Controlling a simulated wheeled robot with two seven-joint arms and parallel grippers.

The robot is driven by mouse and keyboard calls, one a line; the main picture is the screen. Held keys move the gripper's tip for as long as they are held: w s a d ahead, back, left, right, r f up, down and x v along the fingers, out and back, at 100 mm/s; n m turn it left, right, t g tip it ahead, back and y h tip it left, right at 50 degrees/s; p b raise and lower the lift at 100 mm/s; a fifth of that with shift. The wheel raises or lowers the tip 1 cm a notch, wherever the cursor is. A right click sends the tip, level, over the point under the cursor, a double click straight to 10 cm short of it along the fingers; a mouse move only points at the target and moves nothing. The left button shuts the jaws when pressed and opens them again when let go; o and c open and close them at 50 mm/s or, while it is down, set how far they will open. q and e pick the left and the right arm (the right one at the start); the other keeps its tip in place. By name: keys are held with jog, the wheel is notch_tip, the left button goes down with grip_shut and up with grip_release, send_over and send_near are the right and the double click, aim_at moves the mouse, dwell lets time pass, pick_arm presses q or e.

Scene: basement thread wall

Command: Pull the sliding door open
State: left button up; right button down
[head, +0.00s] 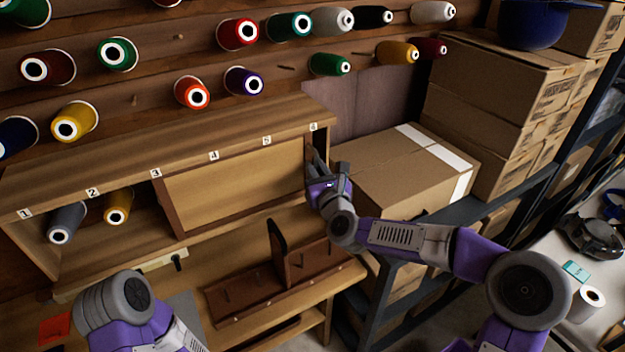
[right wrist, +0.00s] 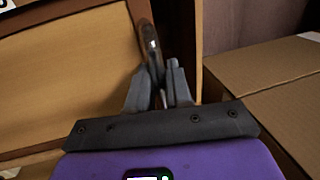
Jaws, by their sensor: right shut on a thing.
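The sliding door (head: 235,185) is a tan panel in a dark brown frame, set in a wooden cabinet (head: 180,158) with numbers along its top edge. It covers the middle and right of the cabinet front; the left part is open. My right gripper (head: 316,168) is at the door's right edge. In the right wrist view, the right gripper (right wrist: 160,85) is shut on a dark upright handle (right wrist: 150,45) in front of the door panel (right wrist: 75,75). The fingers partly hide the handle. Part of my left arm shows at the lower left, its gripper out of view.
Two spools, grey (head: 66,222) and yellow (head: 118,207), lie in the open left compartment. A cardboard box (head: 400,175) stands close to the right of my right gripper. A brown rack with pegs (head: 285,285) sits on the bench below the door.

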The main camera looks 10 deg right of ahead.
jog(key=shift+a, duration=0.2)
jog(key=c, duration=1.2)
grip_release()
jog(key=shift+c, duration=0.2)
jog(key=shift+s, duration=0.1)
jog(key=s+d, duration=0.1)
jog(key=s, duration=0.6)
jog(key=shift+s+d, duration=0.15)
jog(key=shift+d, duration=0.15)
